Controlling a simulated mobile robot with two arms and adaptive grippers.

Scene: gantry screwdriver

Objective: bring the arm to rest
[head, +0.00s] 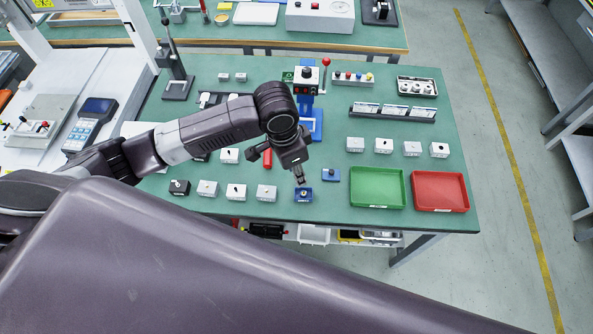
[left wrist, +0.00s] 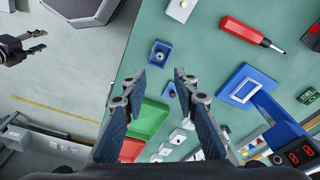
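My left arm reaches in from the left in the head view, and my left gripper (head: 300,180) is above the front part of the green bench (head: 330,228). In the left wrist view the left gripper (left wrist: 158,84) has its fingers apart with nothing between them. A blue block (head: 303,195) with a round metal top sits on the bench just below it; it also shows in the left wrist view (left wrist: 160,53). My right gripper (left wrist: 38,41) shows at the upper left of the left wrist view, fingers apart and empty, over the floor. The head view does not show it.
A red-handled screwdriver (left wrist: 243,30) lies on the bench near a blue gantry stand (head: 311,127). Several white blocks (head: 266,191), a second blue block (head: 330,174), a green tray (head: 377,188) and a red tray (head: 440,191) surround the left gripper. Open floor lies right.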

